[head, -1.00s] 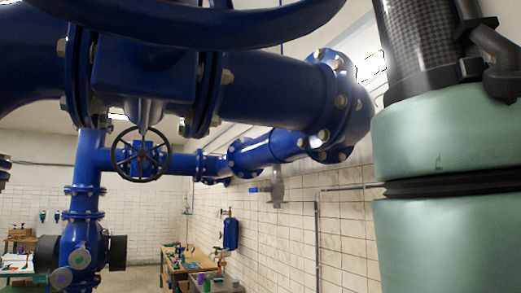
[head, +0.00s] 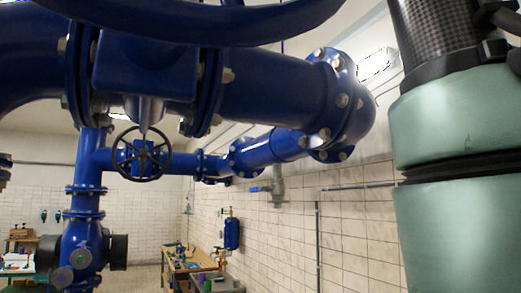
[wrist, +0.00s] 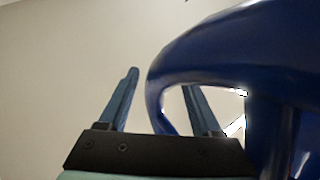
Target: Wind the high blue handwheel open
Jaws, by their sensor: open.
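The high blue handwheel shows in the head view as a thick blue rim (head: 205,27) curving across the top, cut off by the frame edge. In the wrist view its glossy blue rim (wrist: 215,50) fills the upper right, close to my gripper (wrist: 160,80). My gripper is open, with two blue fingers. The left finger stands outside the rim, and the right finger shows through the wheel's opening. The rim passes between them in the picture; I cannot tell whether it touches either finger. My gripper is out of the head view.
A blue flanged pipe (head: 270,90) runs right below the wheel. A smaller dark handwheel (head: 141,154) sits on a lower pipe behind. My arm fills the right side. A workbench (head: 190,265) stands by the tiled wall, far back.

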